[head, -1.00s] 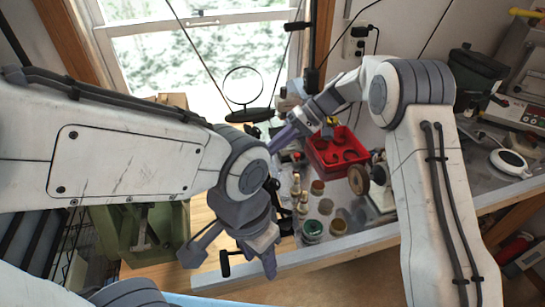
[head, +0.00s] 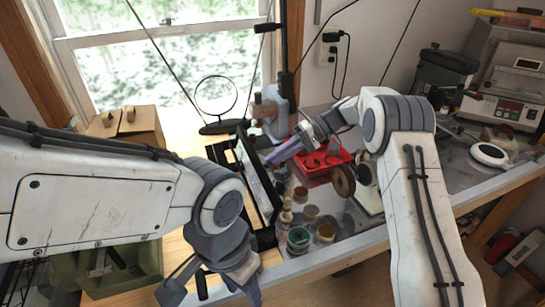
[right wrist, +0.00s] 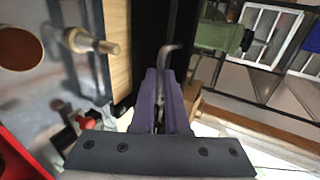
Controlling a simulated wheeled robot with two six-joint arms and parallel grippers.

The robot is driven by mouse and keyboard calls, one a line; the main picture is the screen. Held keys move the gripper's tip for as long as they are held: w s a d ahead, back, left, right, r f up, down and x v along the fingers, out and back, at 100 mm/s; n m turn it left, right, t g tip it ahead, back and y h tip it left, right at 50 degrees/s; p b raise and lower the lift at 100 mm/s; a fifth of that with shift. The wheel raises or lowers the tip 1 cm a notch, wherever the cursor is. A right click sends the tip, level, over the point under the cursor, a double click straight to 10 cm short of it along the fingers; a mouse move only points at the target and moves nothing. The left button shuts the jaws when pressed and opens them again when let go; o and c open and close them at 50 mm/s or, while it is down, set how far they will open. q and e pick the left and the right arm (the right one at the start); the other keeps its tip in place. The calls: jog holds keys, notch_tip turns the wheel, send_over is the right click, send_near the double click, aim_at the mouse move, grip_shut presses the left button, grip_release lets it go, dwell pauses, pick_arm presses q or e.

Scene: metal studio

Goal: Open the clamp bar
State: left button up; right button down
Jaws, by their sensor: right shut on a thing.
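A long black tool with parallel dark bars (head: 245,185), which looks like the clamp bar's assembly, lies on the bench left of the red tray; my left arm partly hides it. My right gripper (head: 280,154) reaches over its right side in the head view. In the right wrist view the right gripper (right wrist: 161,78) is shut on a grey bent metal rod (right wrist: 169,52), probably a handle, beside a black bar (right wrist: 149,45). How rod and bar join is hidden. My left gripper (head: 208,288) hangs empty at the bench's front, fingers apart.
A red tray (head: 325,172), small jars (head: 298,238) and a brown wheel (head: 343,181) stand close to the right gripper. A round magnifier (head: 216,96) stands behind. Bare wood (head: 190,141) shows at back left.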

jog(key=shift+f+b, duration=0.3)
jog(key=shift+f, duration=0.35)
jog(key=shift+d+f, duration=0.1)
jog(key=shift+f, duration=0.05)
jog(key=c, duration=0.9)
grip_release()
jog(key=shift+w+d, duration=0.1)
jog(key=shift+d, duration=0.05)
jog(key=b+v, duration=0.1)
jog(key=v, duration=0.9)
jog(key=shift+d, duration=0.15)
